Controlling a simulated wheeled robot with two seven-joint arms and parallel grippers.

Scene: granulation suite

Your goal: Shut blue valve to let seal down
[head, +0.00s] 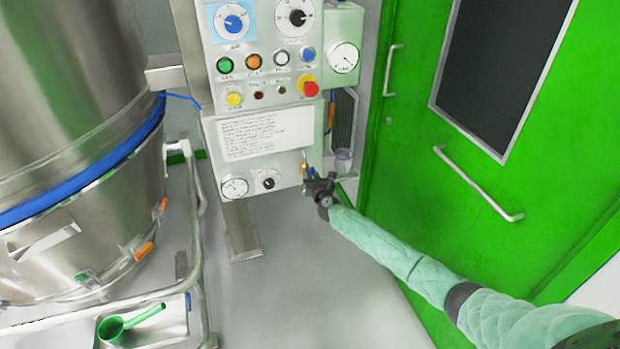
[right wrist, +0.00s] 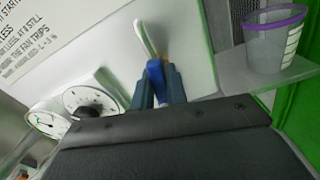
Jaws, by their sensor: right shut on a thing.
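The blue valve (head: 312,172) is at the lower right edge of the control panel, with a small brass-coloured part beside it. My right gripper (head: 318,184) is shut on its blue handle. In the right wrist view the blue valve handle (right wrist: 155,70) stands between the two fingers (right wrist: 159,88), and a pale strip rises from its far end. The exact angle of the handle is hard to tell. The blue seal (head: 85,175) is a band around the large steel vessel at left, between its upper and lower parts. My left gripper is out of view.
The control panel (head: 207,128) carries buttons, a red emergency stop (head: 310,89) and dials. A gauge (head: 234,187) and black knob (head: 268,181) sit left of the valve. A clear cup (right wrist: 272,45) stands on a shelf to the right. A green scoop (head: 112,328) lies lower left.

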